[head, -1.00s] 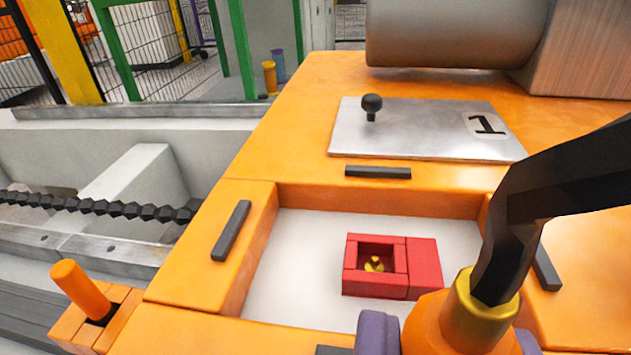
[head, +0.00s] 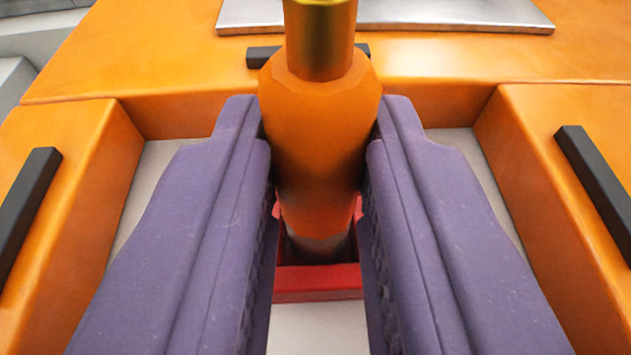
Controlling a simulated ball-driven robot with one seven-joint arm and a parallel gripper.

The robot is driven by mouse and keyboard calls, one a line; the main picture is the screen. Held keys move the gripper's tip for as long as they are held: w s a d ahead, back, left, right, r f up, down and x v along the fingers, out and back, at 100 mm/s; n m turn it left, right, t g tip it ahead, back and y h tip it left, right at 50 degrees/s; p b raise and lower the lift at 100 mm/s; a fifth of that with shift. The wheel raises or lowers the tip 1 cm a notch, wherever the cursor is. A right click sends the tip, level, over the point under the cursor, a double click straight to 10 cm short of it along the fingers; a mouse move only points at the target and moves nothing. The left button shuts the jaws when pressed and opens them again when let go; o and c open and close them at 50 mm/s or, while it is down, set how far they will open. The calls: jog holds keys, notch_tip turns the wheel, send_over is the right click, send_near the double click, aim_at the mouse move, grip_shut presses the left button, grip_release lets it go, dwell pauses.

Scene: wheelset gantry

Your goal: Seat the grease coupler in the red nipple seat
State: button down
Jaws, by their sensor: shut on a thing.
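The grease coupler (head: 318,130) is an orange rounded body with a gold collar at its top. My gripper (head: 318,175) has two purple fingers, and they are shut on the coupler from both sides. The coupler stands roughly upright in the picture. Its pale lower tip shows at the opening of the red nipple seat (head: 318,282). Most of the seat is hidden behind the coupler and fingers. I cannot tell how deep the tip sits, and the nipple inside is hidden.
The seat lies in a white-floored recess (head: 460,150) with raised orange walls (head: 80,150). Dark bars lie on the left rim (head: 28,205), the right rim (head: 598,185) and the back rim (head: 264,57). A metal plate (head: 450,14) lies beyond.

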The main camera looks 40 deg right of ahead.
jog(key=c, duration=1.4)
grip_release()
jog(key=shift+f, duration=0.15)
jog(key=o, duration=0.5)
jog(key=shift+c, duration=0.2)
jog(key=shift+r, duration=0.2)
